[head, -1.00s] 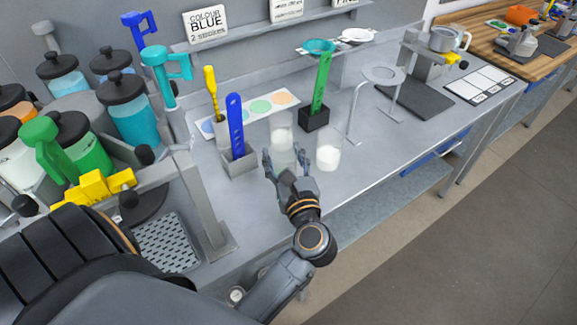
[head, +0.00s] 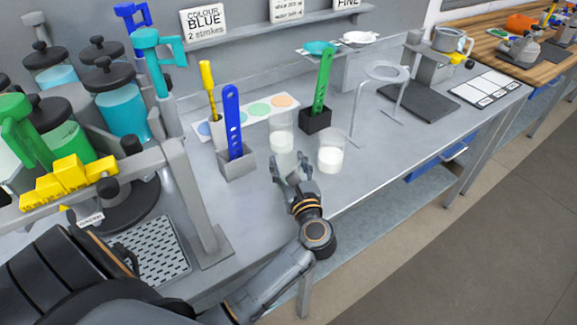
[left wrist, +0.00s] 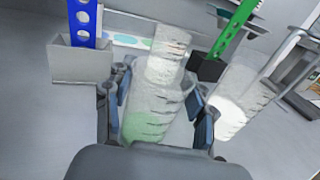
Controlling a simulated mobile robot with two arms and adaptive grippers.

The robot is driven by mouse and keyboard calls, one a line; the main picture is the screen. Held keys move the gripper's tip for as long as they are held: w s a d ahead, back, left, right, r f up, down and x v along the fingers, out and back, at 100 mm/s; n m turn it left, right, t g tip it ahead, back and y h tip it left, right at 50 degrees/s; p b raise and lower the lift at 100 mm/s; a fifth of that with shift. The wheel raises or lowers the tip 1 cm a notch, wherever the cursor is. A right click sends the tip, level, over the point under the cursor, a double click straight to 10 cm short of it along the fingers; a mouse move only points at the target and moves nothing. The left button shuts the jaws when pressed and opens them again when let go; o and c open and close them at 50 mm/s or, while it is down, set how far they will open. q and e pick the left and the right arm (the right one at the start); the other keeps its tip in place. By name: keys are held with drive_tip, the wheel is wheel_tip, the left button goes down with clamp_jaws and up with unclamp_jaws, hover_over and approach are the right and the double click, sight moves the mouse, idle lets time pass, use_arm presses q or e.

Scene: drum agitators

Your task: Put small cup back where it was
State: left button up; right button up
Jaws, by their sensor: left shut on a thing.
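My left gripper (head: 291,172) is low over the front of the grey bench, its fingers closed around a clear small cup (left wrist: 150,118). In the left wrist view the cup is see-through with dark marks and a faint green tint low down. In the head view the fingers largely hide it, and I cannot tell whether it touches the bench. A clear beaker with white contents (head: 282,142) stands just behind the gripper. A second such beaker (head: 331,153) stands to its right. My right gripper is not in view.
A blue perforated stick in a grey holder (head: 236,160) stands left of the gripper. A green stick in a black holder (head: 316,119) stands behind. A grey ring stand (head: 388,73) is farther right. A drip tray (head: 152,252) and dispensers crowd the left.

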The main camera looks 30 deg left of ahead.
use_arm(q)
drive_tip(key=shift+s, duration=0.1)
drive_tip(key=shift+f, duration=0.15)
drive_tip(key=o, duration=1)
drive_tip(key=shift+o, duration=0.2)
